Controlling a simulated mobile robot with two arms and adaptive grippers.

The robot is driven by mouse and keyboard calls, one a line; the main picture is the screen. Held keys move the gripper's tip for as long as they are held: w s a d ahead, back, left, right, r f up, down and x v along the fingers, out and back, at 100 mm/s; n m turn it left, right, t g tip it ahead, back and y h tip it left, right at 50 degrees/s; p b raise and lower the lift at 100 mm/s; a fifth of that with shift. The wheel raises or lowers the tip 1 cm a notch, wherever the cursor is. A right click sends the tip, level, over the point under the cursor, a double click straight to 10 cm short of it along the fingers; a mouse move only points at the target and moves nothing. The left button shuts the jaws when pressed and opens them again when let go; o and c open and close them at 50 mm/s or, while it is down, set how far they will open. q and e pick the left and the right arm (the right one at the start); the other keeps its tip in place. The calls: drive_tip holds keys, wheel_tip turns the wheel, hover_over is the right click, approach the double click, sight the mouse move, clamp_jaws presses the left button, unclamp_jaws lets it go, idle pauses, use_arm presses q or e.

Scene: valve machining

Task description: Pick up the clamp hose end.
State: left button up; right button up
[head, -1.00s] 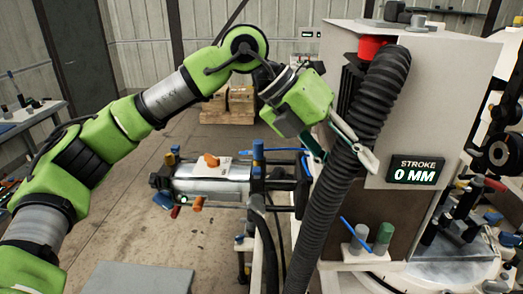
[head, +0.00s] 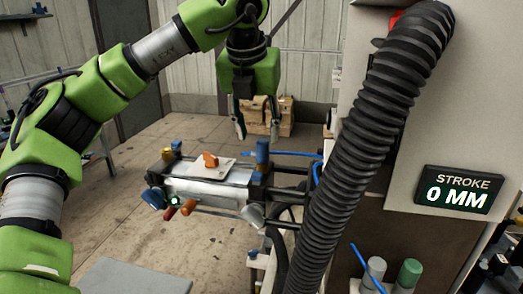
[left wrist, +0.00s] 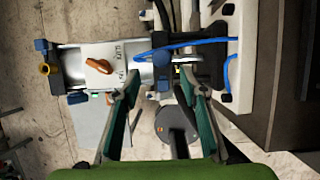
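A thin blue hose (head: 290,154) runs across the black bracket at the right end of the clamp cylinder. In the left wrist view this blue hose (left wrist: 184,45) curves leftward over the cylinder's right end. I cannot tell for sure which part is the clamp hose end. The silver clamp cylinder (head: 205,190) carries a white plate with an orange knob (head: 210,160). My left gripper (head: 257,130) points down above the cylinder's right end. Its two fingers are apart and empty, also in the left wrist view (left wrist: 157,90). My right gripper is not in view.
A thick black corrugated hose (head: 352,160) hangs in front of the machine housing at right. A display (head: 458,190) reads STROKE 0 MM. Grey and green posts stand below it. Open floor lies left of the cylinder.

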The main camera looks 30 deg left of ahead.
sight(262, 142)
use_arm(q)
drive_tip(key=shift+w+d+f, duration=0.2)
drive_tip(key=shift+w+f, duration=0.55)
drive_tip(key=shift+f, duration=0.05)
drive_tip(key=shift+w+a+f+p, duration=0.25)
drive_tip(key=shift+f+p, duration=0.3)
drive_tip(key=shift+p, duration=0.25)
drive_tip(key=p+x, duration=0.1)
drive_tip(key=x, duration=0.2)
drive_tip(key=shift+w+a+f, duration=0.1)
drive_tip(key=shift+a+f, duration=0.05)
drive_tip(key=shift+w+f, duration=0.15)
drive_tip(key=shift+f, duration=0.1)
drive_tip(key=shift+r, duration=0.1)
clamp_jaws()
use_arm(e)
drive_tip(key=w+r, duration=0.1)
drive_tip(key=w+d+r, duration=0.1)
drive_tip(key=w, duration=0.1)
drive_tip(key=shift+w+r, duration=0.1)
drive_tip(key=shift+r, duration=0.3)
